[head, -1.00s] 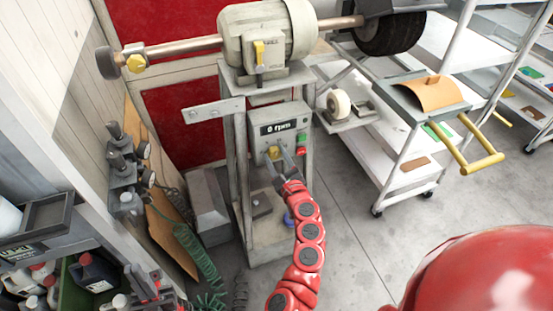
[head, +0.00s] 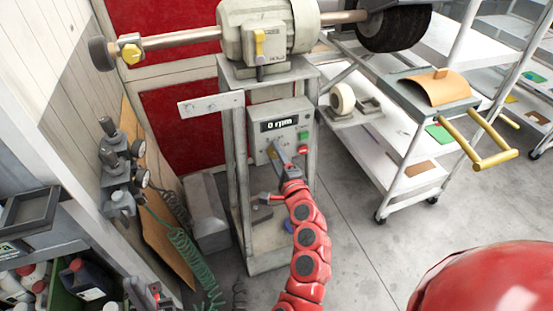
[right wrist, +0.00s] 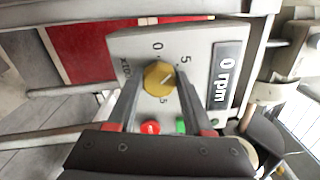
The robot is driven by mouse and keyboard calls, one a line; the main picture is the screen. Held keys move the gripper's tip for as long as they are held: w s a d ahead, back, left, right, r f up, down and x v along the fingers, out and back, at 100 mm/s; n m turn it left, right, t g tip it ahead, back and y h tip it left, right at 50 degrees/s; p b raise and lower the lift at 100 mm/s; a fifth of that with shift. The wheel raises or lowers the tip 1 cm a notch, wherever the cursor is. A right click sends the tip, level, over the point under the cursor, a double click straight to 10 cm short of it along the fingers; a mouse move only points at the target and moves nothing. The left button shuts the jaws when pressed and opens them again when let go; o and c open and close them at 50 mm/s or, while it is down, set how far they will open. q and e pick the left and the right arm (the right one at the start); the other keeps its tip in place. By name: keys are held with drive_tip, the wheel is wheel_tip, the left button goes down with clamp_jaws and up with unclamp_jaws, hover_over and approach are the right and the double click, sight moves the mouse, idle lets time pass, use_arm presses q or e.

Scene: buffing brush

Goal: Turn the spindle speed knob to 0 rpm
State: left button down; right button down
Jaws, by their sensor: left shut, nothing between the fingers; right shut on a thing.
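The spindle speed knob (right wrist: 159,78) is yellow with a pale line on its face. It sits on a grey control panel (head: 259,113) with dial numbers around it. The display (head: 281,124) reads 0 rpm; it also shows in the right wrist view (right wrist: 224,76). My right gripper (head: 278,153) is at the panel, and in the right wrist view its fingers (right wrist: 157,86) are shut on the knob from both sides. In the head view it mostly hides the knob. My left gripper (head: 155,292) is small at the lower left, shut and empty.
A green button (head: 303,135) and a red button (head: 303,149) sit right of the knob. The motor with its shaft (head: 264,35) is above. A white cart (head: 400,185) stands right; bottles (head: 85,277) and a green hose (head: 190,255) are at left.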

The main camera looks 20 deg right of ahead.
drive_tip(key=n+b, duration=0.1)
drive_tip(key=n, duration=0.1)
drive_tip(key=n+b, duration=0.1)
drive_tip(key=n, duration=0.1)
drive_tip(key=shift+a+f+n, duration=0.1)
drive_tip(key=shift+f+n, duration=0.1)
drive_tip(key=shift+n, duration=0.2)
drive_tip(key=shift+n+b, duration=1.1)
drive_tip(key=shift+n, duration=1.4)
drive_tip(key=shift+c, duration=1.5)
unclamp_jaws()
